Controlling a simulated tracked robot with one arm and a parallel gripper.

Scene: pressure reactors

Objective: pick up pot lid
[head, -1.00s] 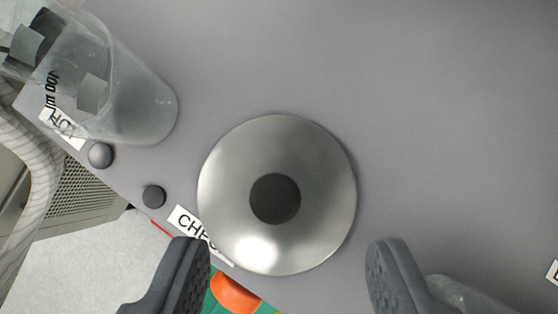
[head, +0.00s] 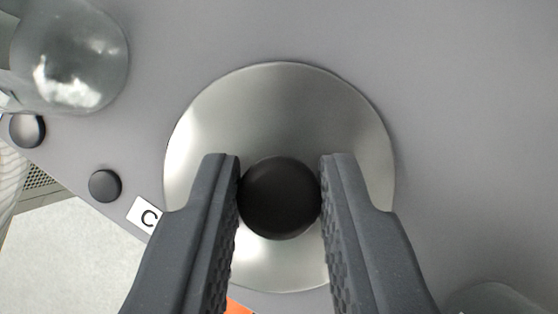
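The pot lid (head: 285,95) is a round, shiny silver disc with a black round knob (head: 279,198) at its centre. It lies in the middle of the head view on the grey surface. My gripper (head: 280,185) is over the lid, with one dark finger on each side of the knob. Both fingers appear to touch the knob's sides, closed to its width. The fingers hide the lower left and lower right parts of the lid. I cannot see any gap between the lid and the surface.
A clear glass beaker (head: 70,55) stands at the upper left. Two dark buttons (head: 105,185) and a white label (head: 145,214) line the grey surface's (head: 470,130) left edge. Another glass object (head: 495,300) shows at the lower right. The upper right is clear.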

